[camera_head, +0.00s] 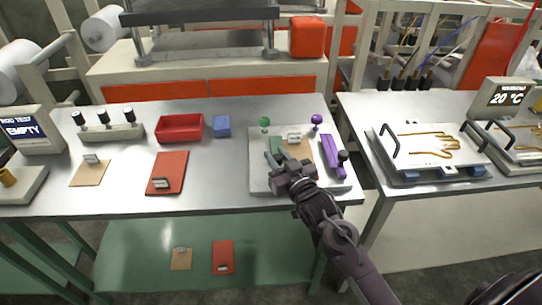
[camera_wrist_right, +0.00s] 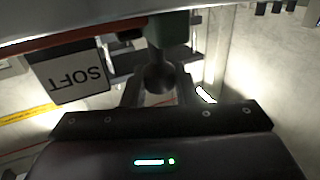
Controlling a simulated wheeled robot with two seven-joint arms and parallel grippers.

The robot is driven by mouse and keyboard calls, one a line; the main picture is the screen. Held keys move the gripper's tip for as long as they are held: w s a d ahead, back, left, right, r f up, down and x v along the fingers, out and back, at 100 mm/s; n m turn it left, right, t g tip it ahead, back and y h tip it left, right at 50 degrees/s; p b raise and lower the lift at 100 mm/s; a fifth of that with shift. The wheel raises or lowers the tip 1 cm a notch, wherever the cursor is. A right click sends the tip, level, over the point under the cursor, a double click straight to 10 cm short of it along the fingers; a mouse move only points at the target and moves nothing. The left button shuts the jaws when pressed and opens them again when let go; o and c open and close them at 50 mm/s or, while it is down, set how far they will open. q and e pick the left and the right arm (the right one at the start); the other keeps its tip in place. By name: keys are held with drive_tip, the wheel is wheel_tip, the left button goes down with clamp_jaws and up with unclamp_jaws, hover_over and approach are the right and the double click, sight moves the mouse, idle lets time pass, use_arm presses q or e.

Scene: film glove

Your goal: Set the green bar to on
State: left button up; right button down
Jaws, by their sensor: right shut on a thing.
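The green bar (camera_head: 276,145) lies on a pale panel (camera_head: 258,180) near the front of the left table, with its near end hidden by my gripper in the head view. My right gripper (camera_head: 281,167) is at that near end. In the wrist view, a dark ball knob (camera_wrist_right: 158,76) sits between the fingers, under a green part (camera_wrist_right: 176,28) of the bar. The right gripper is shut on this knob. A green ball (camera_head: 265,122) stands behind the bar. My left gripper is not in view.
On the same panel, a purple bar (camera_head: 327,150) with a dark knob lies to the right, and a purple ball (camera_head: 316,120) stands behind it. A "SOFT" label (camera_wrist_right: 72,78) shows upside down in the wrist view.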

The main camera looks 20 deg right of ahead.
drive_tip(key=c, duration=1.2)
unclamp_jaws()
drive_tip(key=shift+o, duration=0.2)
drive_tip(key=shift+s+f, duration=0.1)
drive_tip(key=shift+s, duration=0.45)
drive_tip(key=s, duration=0.2)
drive_tip(key=s+b, duration=0.1)
drive_tip(key=s, duration=0.3)
drive_tip(key=shift+s+d, duration=0.35)
drive_tip(key=shift+d, duration=0.05)
